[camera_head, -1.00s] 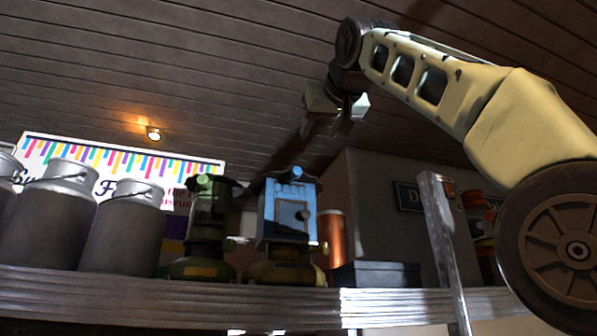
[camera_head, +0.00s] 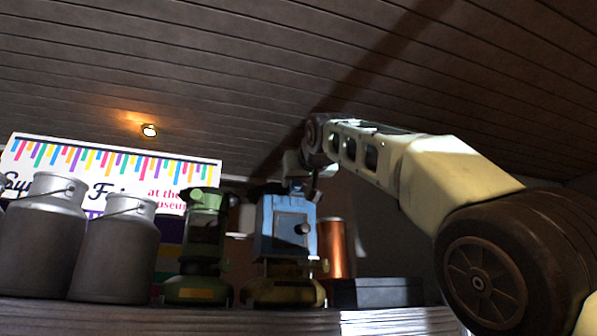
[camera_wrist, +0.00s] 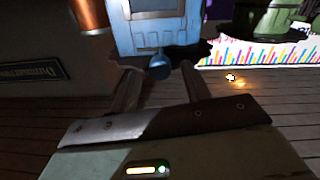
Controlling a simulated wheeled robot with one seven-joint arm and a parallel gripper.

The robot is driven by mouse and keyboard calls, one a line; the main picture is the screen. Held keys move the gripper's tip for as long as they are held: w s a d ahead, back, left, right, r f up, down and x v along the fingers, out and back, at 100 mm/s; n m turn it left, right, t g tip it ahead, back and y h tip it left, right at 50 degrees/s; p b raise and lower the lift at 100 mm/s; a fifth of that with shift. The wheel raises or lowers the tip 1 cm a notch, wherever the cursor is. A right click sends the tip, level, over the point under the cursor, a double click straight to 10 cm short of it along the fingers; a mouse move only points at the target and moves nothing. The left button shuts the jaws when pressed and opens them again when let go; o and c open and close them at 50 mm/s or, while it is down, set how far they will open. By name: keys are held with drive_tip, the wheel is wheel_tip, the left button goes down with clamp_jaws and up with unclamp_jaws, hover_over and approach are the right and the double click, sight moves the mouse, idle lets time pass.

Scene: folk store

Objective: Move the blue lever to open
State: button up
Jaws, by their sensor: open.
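A blue lantern-like box (camera_head: 280,226) stands on the shelf on a dark yellowish base, with a small door panel and round dark knob on its front. In the wrist view the blue box (camera_wrist: 158,30) hangs upside down at the top, and a round blue knob (camera_wrist: 158,67) sticks out from its top. I cannot tell which part is the blue lever. My gripper (camera_head: 297,186) is just over the box's top. In the wrist view my gripper (camera_wrist: 158,75) is open, with its fingers on either side of the blue knob. I cannot tell whether they touch it.
A green lantern (camera_head: 203,240) stands close left of the blue one, with grey milk cans (camera_head: 117,245) further left. A copper cylinder (camera_head: 334,250) and a dark box (camera_head: 376,292) stand to the right on the shelf (camera_head: 200,315). Open air lies above under the plank ceiling.

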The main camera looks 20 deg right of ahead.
drive_tip(key=shift+w, duration=0.45)
drive_tip(key=shift+c, duration=0.2)
clamp_jaws()
drive_tip(key=shift+d, duration=0.8)
drive_tip(key=shift+o, duration=0.2)
unclamp_jaws()
drive_tip(key=shift+d, duration=0.15)
drive_tip(key=shift+s, duration=0.1)
